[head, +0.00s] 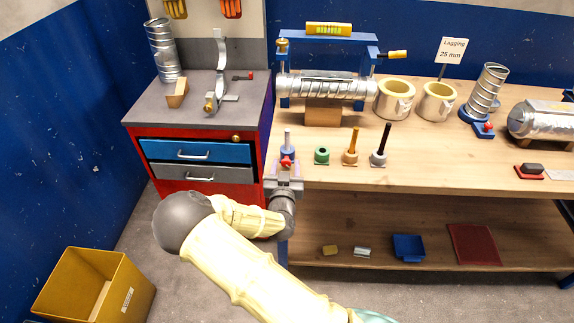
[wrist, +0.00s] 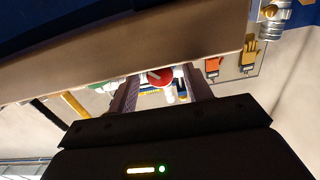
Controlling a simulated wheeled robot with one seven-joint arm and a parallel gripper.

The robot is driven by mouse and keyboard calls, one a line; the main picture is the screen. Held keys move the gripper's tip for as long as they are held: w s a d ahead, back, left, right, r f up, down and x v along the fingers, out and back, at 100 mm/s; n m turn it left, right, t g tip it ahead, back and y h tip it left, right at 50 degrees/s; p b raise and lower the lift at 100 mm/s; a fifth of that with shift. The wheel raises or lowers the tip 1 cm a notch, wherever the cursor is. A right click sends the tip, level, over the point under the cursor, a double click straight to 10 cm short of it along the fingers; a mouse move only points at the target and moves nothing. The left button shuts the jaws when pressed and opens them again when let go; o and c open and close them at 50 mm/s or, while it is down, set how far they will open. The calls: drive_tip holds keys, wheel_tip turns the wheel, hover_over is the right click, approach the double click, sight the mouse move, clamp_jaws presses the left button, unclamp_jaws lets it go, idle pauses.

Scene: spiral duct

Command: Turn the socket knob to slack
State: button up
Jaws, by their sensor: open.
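A small blue socket (head: 287,152) with a grey upright rod stands at the bench's front left edge. Its red knob (head: 287,162) faces the front. My gripper (head: 286,175) is open just in front of this knob. In the wrist view the red knob (wrist: 158,78), with a pale bar across its face, shows between the two fingers of my gripper (wrist: 160,92). I cannot tell whether a finger touches it. A second blue socket with a red knob (head: 488,127) stands at the right, holding a tilted spiral duct (head: 486,90).
Green (head: 322,155), tan (head: 350,156) and grey (head: 379,158) bases stand just right of the socket. A red tool cabinet (head: 200,175) stands close on the left. The wooden bench's front edge (head: 430,190) lies beside my gripper. Bare bench top (head: 450,165) lies farther right.

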drive_tip(key=shift+w, duration=0.1)
drive_tip(key=c, duration=1)
drive_tip(key=shift+n+b, duration=0.65)
drive_tip(key=shift+n, duration=1.75)
drive_tip(key=o, duration=1)
